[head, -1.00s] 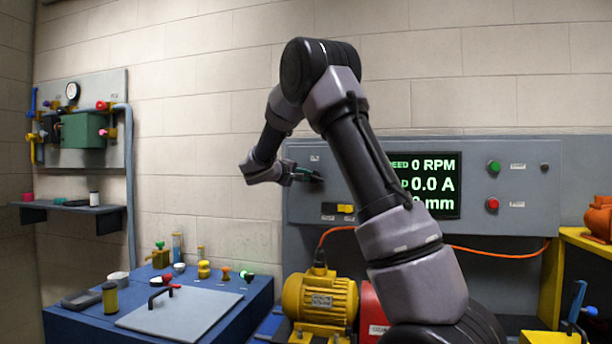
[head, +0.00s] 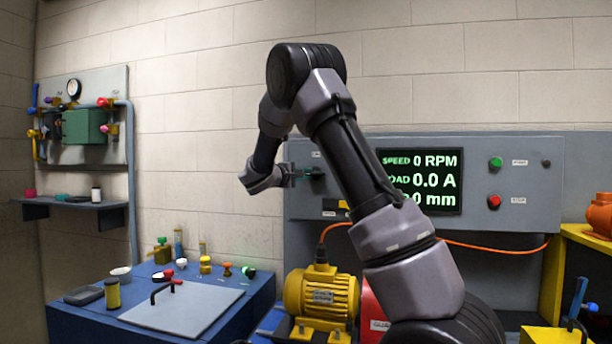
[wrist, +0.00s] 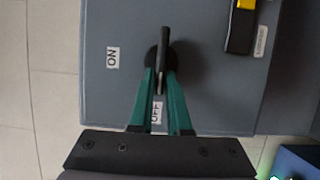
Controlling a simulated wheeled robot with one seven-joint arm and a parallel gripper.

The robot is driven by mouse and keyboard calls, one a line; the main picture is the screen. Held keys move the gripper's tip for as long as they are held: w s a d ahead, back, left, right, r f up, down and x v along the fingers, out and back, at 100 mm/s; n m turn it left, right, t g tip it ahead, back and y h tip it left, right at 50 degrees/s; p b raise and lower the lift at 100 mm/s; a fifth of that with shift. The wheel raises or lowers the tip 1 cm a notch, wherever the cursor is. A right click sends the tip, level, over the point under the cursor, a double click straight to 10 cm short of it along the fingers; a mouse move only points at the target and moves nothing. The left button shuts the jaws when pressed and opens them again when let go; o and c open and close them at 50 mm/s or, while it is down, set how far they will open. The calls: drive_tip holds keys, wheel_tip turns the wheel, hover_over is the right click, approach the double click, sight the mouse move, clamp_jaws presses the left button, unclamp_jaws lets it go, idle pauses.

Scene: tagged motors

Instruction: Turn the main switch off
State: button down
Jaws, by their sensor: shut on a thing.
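The main switch is a black rotary handle on a round black base (wrist: 175,58) on the grey panel. In the wrist view its bar lies nearly straight up and down, with its lower end in line with the OFF label (wrist: 157,112). The ON label (wrist: 113,57) is to the left of the handle. My gripper (wrist: 160,82) has its green fingers on both sides of the handle's lower part and is shut on it. In the head view my gripper (head: 293,174) is at the panel's left edge, and the switch (head: 314,174) shows just right of it.
The grey panel (head: 520,205) also carries a lit display (head: 440,182), a green button (head: 496,162) and a red button (head: 494,201). A black and yellow control (wrist: 240,28) is near the switch. Below stand a yellow motor (head: 322,296) and a blue bench (head: 80,325).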

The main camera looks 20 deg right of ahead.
drive_tip(key=c, duration=0.9)
unclamp_jaws()
drive_tip(key=v, duration=1)
drive_tip(key=shift+s+a+f, duration=0.1)
drive_tip(key=shift+s+a, duration=0.15)
drive_tip(key=shift+a, duration=0.1)
